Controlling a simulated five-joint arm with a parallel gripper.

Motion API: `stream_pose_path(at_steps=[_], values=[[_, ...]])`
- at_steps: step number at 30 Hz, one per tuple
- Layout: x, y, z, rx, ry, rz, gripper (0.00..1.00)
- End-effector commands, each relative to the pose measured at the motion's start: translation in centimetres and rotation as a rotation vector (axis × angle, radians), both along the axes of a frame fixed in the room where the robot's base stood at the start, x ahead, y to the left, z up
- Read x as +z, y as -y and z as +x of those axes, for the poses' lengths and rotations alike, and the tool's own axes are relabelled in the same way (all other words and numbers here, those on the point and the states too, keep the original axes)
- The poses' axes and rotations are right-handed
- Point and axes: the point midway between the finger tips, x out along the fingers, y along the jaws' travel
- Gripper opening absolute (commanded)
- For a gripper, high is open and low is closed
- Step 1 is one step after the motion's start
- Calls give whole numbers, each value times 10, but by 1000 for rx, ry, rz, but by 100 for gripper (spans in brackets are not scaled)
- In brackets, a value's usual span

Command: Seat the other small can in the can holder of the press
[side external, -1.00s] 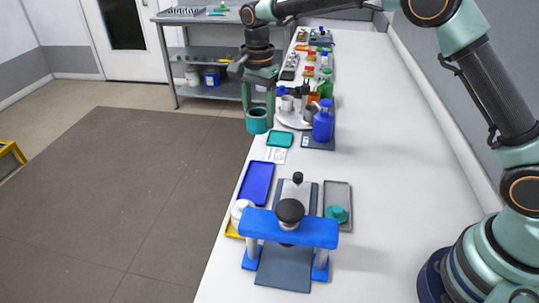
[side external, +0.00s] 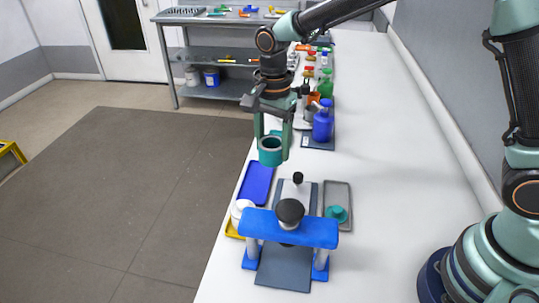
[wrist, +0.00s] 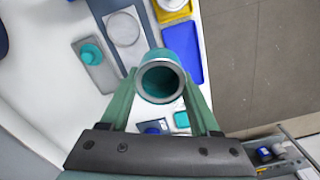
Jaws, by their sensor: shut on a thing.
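My gripper (side external: 272,143) is shut on a teal small can (side external: 270,151). It holds the can upright above the bench, behind the press, near the far end of the blue tray. In the wrist view the can (wrist: 160,80) sits between the fingers, its round open mouth facing the camera. The press (side external: 290,228) has a blue crossbar with a black knob and a dark base plate. A pale round part (wrist: 122,28) lies on the press plate in the wrist view; I cannot tell whether it is the can holder. The crossbar hides part of the press.
A blue tray (side external: 256,180) and a yellow tray (side external: 232,230) with a white can (side external: 241,211) lie left of the press. A grey tray (side external: 345,190) with a teal knobbed piece (side external: 337,213) lies right. Bottles (side external: 322,122) stand behind.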

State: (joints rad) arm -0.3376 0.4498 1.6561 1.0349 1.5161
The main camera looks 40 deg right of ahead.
Motion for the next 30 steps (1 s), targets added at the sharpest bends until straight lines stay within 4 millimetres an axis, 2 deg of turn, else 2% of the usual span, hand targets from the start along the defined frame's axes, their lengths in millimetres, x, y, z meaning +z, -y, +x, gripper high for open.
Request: stream_pose_path(at_steps=[1,6,12,20,30], values=[[-7,-1,-13,2,-3,-1,10],[-27,0,-48,2,-2,-1,10],[-41,2,-73,1,0,0,10],[-51,3,-80,0,-2,-1,10],[-80,3,-80,0,-3,-1,10]])
